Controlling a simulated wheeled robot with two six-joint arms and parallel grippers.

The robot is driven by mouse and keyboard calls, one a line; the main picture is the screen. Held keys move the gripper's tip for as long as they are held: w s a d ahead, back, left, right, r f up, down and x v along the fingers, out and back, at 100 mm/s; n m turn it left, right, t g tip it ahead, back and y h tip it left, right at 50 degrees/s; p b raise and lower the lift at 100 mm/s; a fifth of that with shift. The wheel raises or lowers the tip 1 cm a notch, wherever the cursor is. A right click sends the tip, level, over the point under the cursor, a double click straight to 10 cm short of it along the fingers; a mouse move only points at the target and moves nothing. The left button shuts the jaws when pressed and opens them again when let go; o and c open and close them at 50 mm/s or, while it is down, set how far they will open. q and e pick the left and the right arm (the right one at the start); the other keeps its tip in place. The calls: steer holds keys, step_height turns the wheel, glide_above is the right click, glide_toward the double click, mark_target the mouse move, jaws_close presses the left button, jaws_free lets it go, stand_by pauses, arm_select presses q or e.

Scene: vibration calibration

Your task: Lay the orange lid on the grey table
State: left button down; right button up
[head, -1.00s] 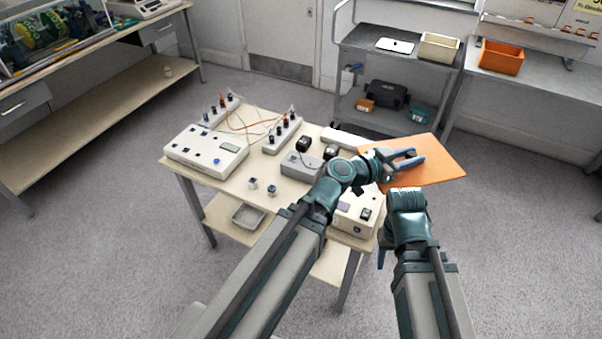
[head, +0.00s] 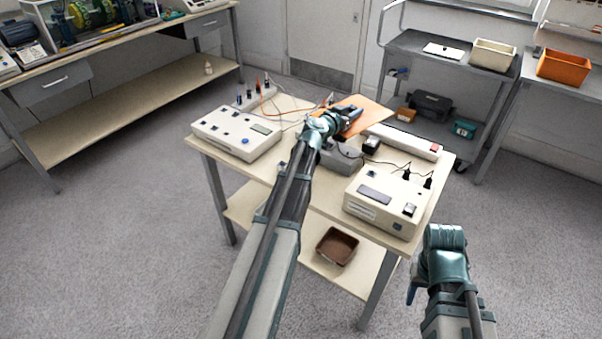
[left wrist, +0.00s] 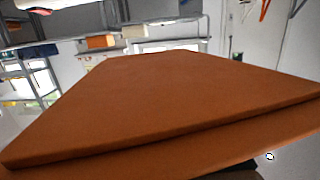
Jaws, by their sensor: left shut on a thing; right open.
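The orange lid (head: 366,113) is a flat sheet held out in front of my left gripper (head: 350,113), above the back of the cream workbench in the head view. My left gripper is shut on the lid. In the left wrist view the lid (left wrist: 170,100) fills most of the picture and hides much behind it. The grey table (head: 588,94) stands at the far right of the head view, apart from the lid. My right gripper (head: 412,292) is open, low to the right of the workbench; only part of a finger shows.
The workbench (head: 325,205) carries cream instruments, cables and a power strip (head: 405,140). An open orange bin (head: 563,66) sits on the grey table. Floor between is clear.

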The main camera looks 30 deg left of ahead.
arm_select(q)
steer(key=shift+n+y, duration=0.4)
steer(key=shift+y, duration=0.1)
steer(key=a, duration=0.1)
steer(key=a+f, duration=0.1)
steer(key=a, duration=0.1)
steer(key=w+a, duration=0.1)
steer(key=shift+a+f+b, duration=0.15)
steer(key=shift+f+b, duration=0.1)
steer(key=shift+b, duration=0.15)
steer(key=s+a+f+b, duration=0.2)
steer(key=s+a, duration=0.1)
steer(key=s, duration=0.4)
steer(key=s+a+f+b, duration=0.3)
steer(key=s+a, duration=0.1)
steer(key=s, duration=0.3)
steer(key=shift+a, duration=0.3)
arm_select(e)
step_height(320, 180, down, 7)
steer(key=shift+r, duration=0.2)
arm_select(q)
steer(key=shift+f+b, duration=0.5)
arm_select(e)
steer(key=shift+f, duration=0.5)
arm_select(q)
steer(key=shift+f, duration=0.15)
arm_select(e)
steer(key=shift+f, duration=0.1)
